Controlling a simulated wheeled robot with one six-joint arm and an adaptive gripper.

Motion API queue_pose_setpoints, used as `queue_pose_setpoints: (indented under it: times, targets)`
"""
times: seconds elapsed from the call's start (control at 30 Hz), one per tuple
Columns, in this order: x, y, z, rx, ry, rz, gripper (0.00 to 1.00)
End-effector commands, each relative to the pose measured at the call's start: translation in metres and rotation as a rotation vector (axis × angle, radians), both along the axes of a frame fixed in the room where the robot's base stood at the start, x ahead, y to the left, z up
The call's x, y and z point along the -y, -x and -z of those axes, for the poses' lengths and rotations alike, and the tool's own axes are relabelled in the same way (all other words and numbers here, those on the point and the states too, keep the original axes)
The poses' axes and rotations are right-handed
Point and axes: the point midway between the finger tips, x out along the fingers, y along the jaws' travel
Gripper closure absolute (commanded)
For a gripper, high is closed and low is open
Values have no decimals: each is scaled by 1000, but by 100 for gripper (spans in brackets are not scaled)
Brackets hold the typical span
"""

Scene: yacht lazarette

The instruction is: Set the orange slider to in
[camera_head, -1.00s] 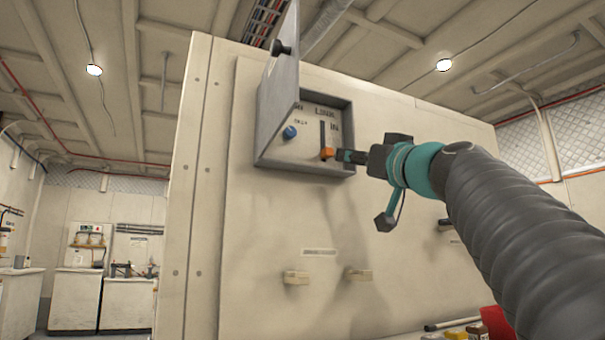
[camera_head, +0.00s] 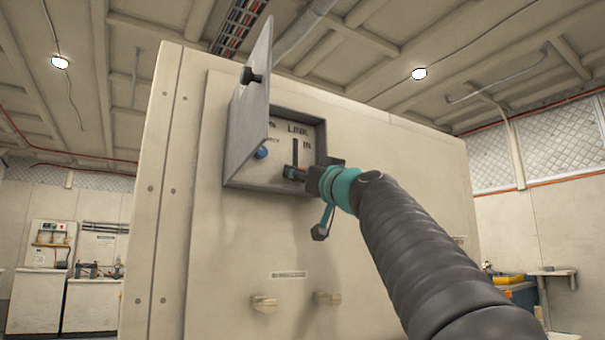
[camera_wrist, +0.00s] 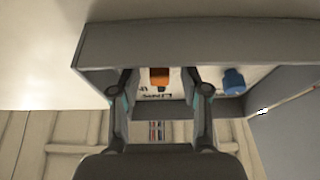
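The orange slider (camera_wrist: 160,77) shows in the wrist view between the two fingers of my gripper (camera_wrist: 160,86). The fingers are apart, with a gap on each side of the slider; contact is not visible. In the head view my gripper (camera_head: 293,173) reaches into the shallow grey control box (camera_head: 275,185) at the lower end of a dark vertical slot (camera_head: 299,148). It hides the slider there. The word "LINK" stands above the slot and "IN" to the right of its upper part.
A blue knob (camera_head: 262,152) sits left of the slot; it also shows in the wrist view (camera_wrist: 233,80). The box's grey door (camera_head: 255,90) stands open on the left. Two pale handles (camera_head: 265,303) are lower on the cream panel (camera_head: 370,200). The box walls closely surround my fingers.

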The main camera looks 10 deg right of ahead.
Motion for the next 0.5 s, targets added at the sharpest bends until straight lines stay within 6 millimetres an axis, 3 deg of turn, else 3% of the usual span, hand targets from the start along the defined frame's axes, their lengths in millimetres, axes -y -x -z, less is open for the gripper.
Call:
queue_pose_setpoints:
  times: [0.03,0.17,0.2,0.5]
  targets:
    - [0,0,0,0,0,0,64]
    - [0,0,0,0,0,0,97]
    - [0,0,0,0,0,0,100]
    - [0,0,-9,1,-1,-1,100]
